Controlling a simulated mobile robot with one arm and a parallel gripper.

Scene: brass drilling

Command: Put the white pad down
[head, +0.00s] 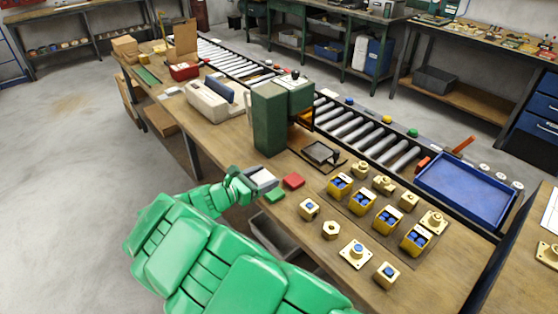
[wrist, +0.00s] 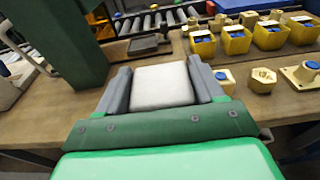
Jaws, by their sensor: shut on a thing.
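The white pad (wrist: 162,85) is a pale block between the two grey fingers of my gripper (wrist: 163,88) in the wrist view. My gripper is shut on it. In the head view my gripper (head: 262,180) is at the near edge of the wooden bench (head: 225,140), left of a red pad (head: 293,181) and a green pad (head: 274,195) that lie on the bench. The white pad is mostly hidden there by the gripper. I cannot tell whether it touches the bench.
A green drill press (head: 270,117) stands just behind my gripper. Several yellow bins and brass parts fill the bench to the right. A roller conveyor (head: 350,125) and blue tray (head: 465,188) lie behind. A grey bin (head: 272,236) sits below the bench edge.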

